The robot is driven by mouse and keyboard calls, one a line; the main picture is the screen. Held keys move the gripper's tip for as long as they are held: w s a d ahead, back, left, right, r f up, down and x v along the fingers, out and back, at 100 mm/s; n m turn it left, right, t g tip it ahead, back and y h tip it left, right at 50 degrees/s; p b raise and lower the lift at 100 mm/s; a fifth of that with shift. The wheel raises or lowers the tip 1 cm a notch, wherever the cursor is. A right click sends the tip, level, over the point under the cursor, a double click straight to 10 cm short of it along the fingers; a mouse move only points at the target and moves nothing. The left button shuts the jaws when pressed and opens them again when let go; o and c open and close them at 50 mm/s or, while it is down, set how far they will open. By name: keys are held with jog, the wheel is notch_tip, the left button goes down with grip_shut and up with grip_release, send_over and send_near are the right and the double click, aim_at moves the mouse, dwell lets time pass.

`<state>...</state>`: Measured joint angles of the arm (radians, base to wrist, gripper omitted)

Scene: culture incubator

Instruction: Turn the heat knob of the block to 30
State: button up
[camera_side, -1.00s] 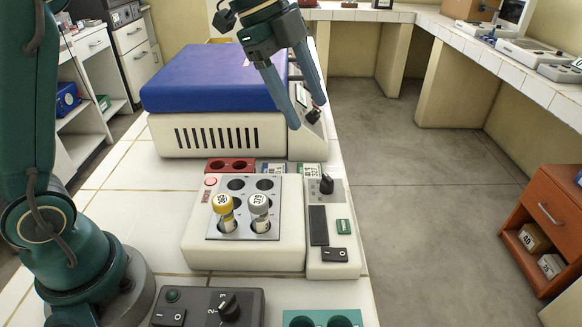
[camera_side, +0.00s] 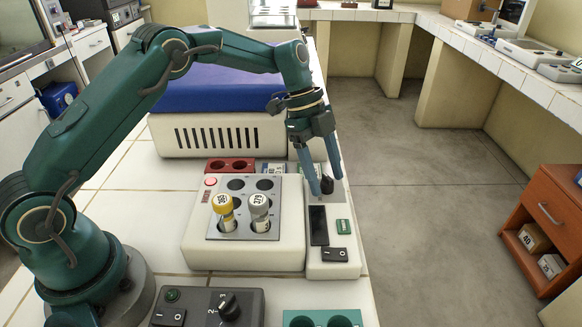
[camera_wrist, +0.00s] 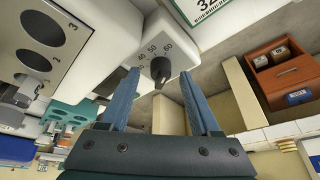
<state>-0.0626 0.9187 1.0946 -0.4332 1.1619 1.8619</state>
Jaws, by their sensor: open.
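The heat block (camera_side: 195,245) is a white box with a grey well plate; a yellow-capped vial (camera_side: 223,208) and a grey-capped vial (camera_side: 259,210) stand in its front wells. Its black heat knob (camera_side: 327,185) sits at the far end of the narrow panel on the right. In the wrist view the knob (camera_wrist: 160,72) shows with dial marks 40, 50 and 60 near it; which mark it points to is hard to tell. My gripper (camera_side: 328,187) is open and points down, its fingertips on either side of the knob. In the wrist view a gap shows at both fingers.
A blue-lidded white unit (camera_side: 215,135) stands behind the block, with a red rack (camera_side: 230,165) between. A dark control box (camera_side: 208,306) with a knob and a teal rack (camera_side: 322,319) lie in front. The bench edge is close on the right.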

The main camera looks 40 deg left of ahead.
jog(key=shift+d+f, duration=0.1)
jog(key=shift+f, duration=0.15)
grip_shut()
